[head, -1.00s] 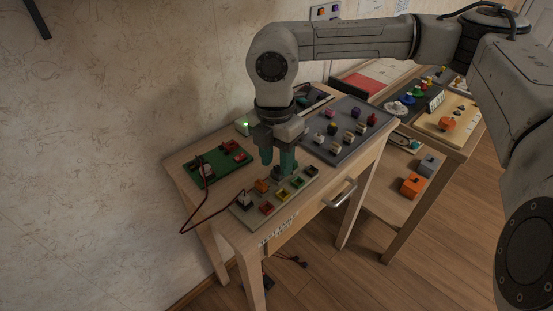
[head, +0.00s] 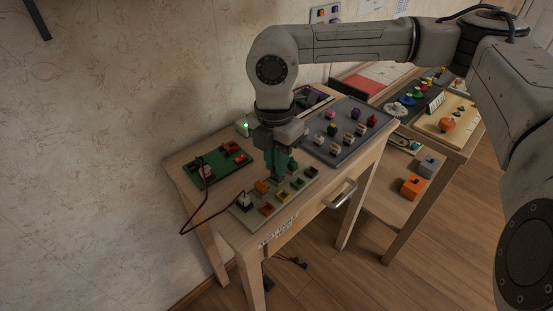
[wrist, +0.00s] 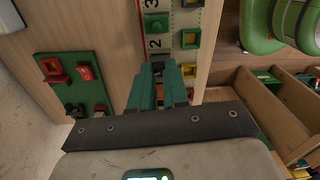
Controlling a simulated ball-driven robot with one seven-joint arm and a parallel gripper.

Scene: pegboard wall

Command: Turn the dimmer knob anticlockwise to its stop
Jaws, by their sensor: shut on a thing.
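My gripper (head: 276,172) points down at the pale strip board (head: 245,212) near the front of the wooden table. Its teal fingers are close together, shut on the dimmer knob, which they hide in the head view. In the wrist view the fingers (wrist: 158,88) cover part of the board, beside its printed digits. A small orange patch (wrist: 160,91) shows between them; I cannot tell whether it is the knob. The knob's angle cannot be seen.
A green board (head: 222,160) with a red cable lies left. A grey board (head: 345,147) with several knobs lies behind right. A drawer handle (head: 340,195) sticks out in front.

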